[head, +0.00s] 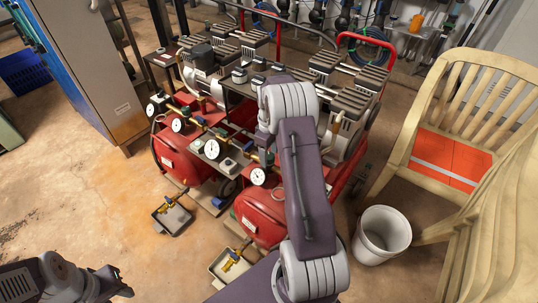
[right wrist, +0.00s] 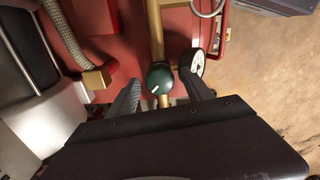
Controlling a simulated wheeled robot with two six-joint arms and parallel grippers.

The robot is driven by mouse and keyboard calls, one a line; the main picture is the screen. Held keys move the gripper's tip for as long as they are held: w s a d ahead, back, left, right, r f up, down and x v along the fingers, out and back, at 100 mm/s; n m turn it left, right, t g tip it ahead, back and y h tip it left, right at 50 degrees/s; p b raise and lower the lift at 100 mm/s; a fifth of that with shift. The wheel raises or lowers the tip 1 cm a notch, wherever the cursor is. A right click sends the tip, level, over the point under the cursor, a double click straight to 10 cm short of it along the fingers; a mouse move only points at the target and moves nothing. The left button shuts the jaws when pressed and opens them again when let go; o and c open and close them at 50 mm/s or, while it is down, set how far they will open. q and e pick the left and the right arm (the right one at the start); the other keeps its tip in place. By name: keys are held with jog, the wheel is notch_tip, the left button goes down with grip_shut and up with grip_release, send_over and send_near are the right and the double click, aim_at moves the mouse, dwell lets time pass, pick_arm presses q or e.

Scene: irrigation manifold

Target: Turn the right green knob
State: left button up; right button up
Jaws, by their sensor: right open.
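The dark green knob (right wrist: 160,77) with a pale mark shows in the right wrist view, on a brass pipe in front of a red tank. My right gripper (right wrist: 163,80) is open, with one finger on each side of the knob; I cannot tell whether either finger touches it. In the head view my right arm reaches over the right red tank (head: 260,216), and its gripper is largely hidden by the arm. My left gripper (head: 118,284) is at the lower left over bare floor, far from the knobs; its jaw opening is unclear.
A white-faced gauge (right wrist: 190,63) sits close to the right finger in the wrist view. A white bucket (head: 383,233) and a cream chair (head: 440,100) stand on the right. Small trays (head: 172,219) lie on the floor.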

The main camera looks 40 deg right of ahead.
grip_shut()
jog(key=shift+r+p, duration=0.2)
jog(key=shift+p, duration=0.35)
jog(key=m+p, duration=0.5)
jog(key=p, duration=0.1)
jog(key=shift+r, duration=0.15)
jog(key=m+p, duration=0.3)
jog(key=shift+w+f+m+p, duration=0.15)
jog(key=shift+m+p, duration=0.2)
jog(key=shift+m, duration=0.4)
jog(key=shift+s+f+m+p, duration=0.15)
jog(key=shift+m+p, duration=0.2)
jog(key=shift+m, duration=0.4)
jog(key=shift+w, duration=0.1)
grip_release()
